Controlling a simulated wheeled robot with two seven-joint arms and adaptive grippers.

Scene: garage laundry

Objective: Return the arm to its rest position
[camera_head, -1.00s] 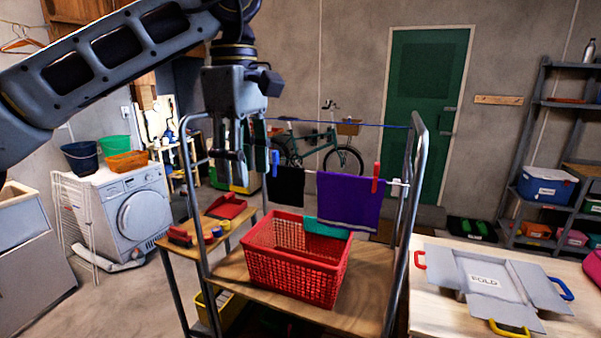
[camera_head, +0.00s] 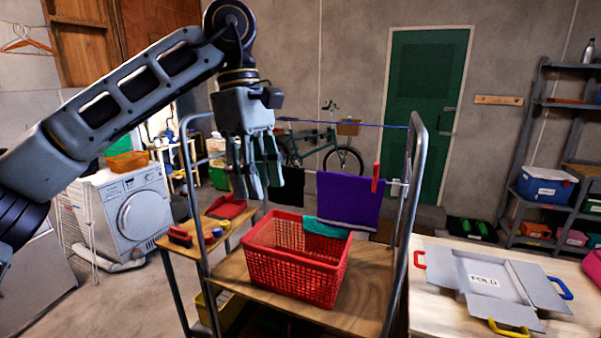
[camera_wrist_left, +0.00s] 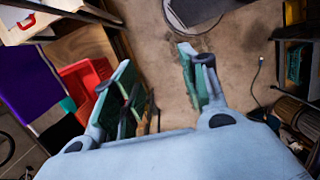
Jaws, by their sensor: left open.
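My left arm comes in from the left in the head view, its elbow bent and its forearm rising to the wrist. My left gripper (camera_head: 247,195) points down, open and with nothing seen between its fingers. It appears just left of the black cloth (camera_head: 288,188) and above the red basket's left side. In the left wrist view the two fingers of the gripper (camera_wrist_left: 157,72) stand apart, with floor visible between them. My right gripper is not in view.
A metal-framed rack (camera_head: 417,190) carries a line with a purple towel (camera_head: 348,203). A red basket (camera_head: 290,278) stands on its wooden shelf (camera_head: 375,312), with a teal cloth (camera_head: 327,228) at its back.

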